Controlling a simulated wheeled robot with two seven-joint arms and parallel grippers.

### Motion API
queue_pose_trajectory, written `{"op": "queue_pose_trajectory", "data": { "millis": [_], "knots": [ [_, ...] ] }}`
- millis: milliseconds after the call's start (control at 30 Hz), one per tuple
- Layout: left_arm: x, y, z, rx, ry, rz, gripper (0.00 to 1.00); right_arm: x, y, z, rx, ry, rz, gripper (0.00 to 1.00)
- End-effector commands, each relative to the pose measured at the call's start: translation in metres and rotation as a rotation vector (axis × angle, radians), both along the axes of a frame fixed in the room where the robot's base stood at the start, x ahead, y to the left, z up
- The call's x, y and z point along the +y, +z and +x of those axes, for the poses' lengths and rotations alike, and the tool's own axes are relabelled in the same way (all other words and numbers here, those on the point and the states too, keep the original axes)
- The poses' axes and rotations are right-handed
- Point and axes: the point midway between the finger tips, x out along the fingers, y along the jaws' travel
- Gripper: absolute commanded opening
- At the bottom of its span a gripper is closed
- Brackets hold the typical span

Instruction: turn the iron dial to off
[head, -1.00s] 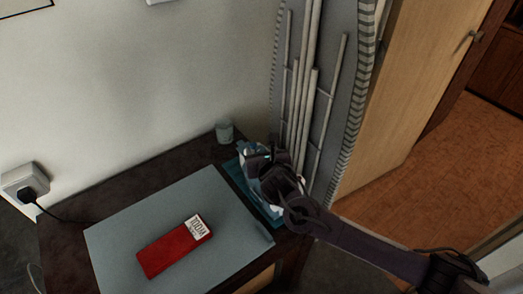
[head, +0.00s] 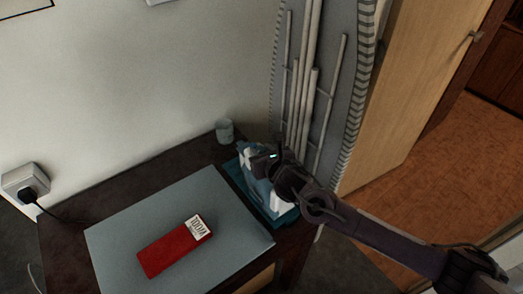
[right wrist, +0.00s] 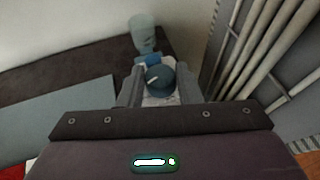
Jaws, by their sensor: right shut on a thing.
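The iron (head: 258,186), white and blue, stands on a teal base (head: 234,172) at the right end of the dark table. My right gripper (head: 262,161) is over it from the right and hides part of it. In the right wrist view, a round blue-grey dial (right wrist: 160,81) with a white pointer line sits between the two fingers of my right gripper (right wrist: 160,88), which is shut on it. The pointer line slants up to the right in that view. Any markings around the dial cannot be read. My left gripper is not in view.
A pale cup (head: 224,131) stands behind the iron. A red box (head: 172,250) lies on a grey mat (head: 120,232) to the left. An upright ironing board (head: 340,75) with pale legs leans behind and right of the iron. A wall socket with a plug (head: 25,184) is at far left.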

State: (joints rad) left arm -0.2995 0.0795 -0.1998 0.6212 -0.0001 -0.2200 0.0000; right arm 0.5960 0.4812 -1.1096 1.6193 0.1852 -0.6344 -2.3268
Motion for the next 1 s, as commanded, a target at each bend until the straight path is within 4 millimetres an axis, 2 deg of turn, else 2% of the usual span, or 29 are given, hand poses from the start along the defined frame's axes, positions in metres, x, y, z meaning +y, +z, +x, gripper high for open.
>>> {"op": "queue_pose_trajectory", "data": {
  "millis": [267, 600, 800, 1000],
  "knots": [
    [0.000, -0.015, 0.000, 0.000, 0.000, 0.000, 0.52, -0.005, -0.003, 0.003, -0.003, 0.234, -0.004, 0.08],
    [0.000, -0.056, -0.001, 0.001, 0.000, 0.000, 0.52, -0.007, -0.005, 0.006, -0.002, 0.493, -0.002, 0.08],
    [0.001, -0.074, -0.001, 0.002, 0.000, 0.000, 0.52, -0.007, -0.004, 0.006, -0.001, 0.592, -0.001, 0.08],
    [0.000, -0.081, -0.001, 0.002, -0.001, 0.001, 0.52, -0.008, -0.002, 0.006, 0.001, 0.642, 0.000, 0.08]
  ]
}}
